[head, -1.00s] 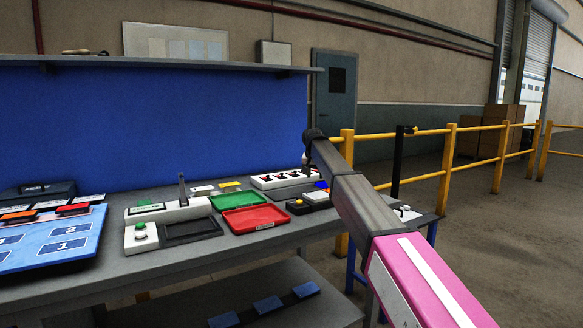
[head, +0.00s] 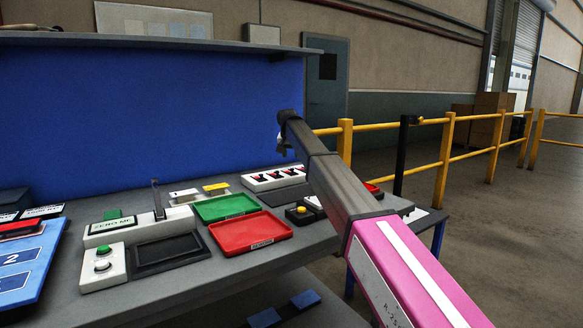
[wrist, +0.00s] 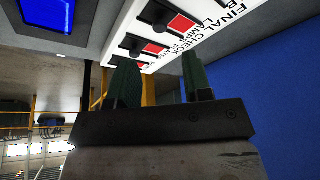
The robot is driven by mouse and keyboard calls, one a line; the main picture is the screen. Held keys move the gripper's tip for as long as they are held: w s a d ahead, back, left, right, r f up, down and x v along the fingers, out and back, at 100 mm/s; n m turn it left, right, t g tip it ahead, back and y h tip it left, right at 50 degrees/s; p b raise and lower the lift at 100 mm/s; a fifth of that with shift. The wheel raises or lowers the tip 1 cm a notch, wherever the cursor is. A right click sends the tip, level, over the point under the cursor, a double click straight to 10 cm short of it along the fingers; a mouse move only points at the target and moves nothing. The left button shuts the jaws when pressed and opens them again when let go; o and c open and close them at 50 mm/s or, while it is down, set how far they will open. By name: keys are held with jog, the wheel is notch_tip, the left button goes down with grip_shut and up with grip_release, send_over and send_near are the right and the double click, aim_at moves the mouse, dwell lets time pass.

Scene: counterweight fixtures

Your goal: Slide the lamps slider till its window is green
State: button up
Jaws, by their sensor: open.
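A white slider panel (head: 262,183) stands at the back right of the bench, with several black knobs and red windows. In the wrist view the panel (wrist: 172,62) fills the upper middle, and its lettering reads FINAL CHECK and LAMPS. The window that seems to be beside the LAMPS label is red (wrist: 182,24), with a black knob (wrist: 155,14) beside it. My gripper (wrist: 160,82) is open and empty, its two dark green fingers apart and short of the panel. In the head view my gripper (head: 281,146) hangs above the panel, small and dark.
A green tray (head: 226,207) and a red tray (head: 251,232) lie in front of the panel. A box with a yellow button (head: 301,212) is near my arm. A white fixture with a lever (head: 158,200) stands left. A blue wall (head: 150,120) rises behind.

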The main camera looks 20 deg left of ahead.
aim_at(292, 169)
jog(key=x, duration=0.7)
jog(key=shift+f, duration=0.2)
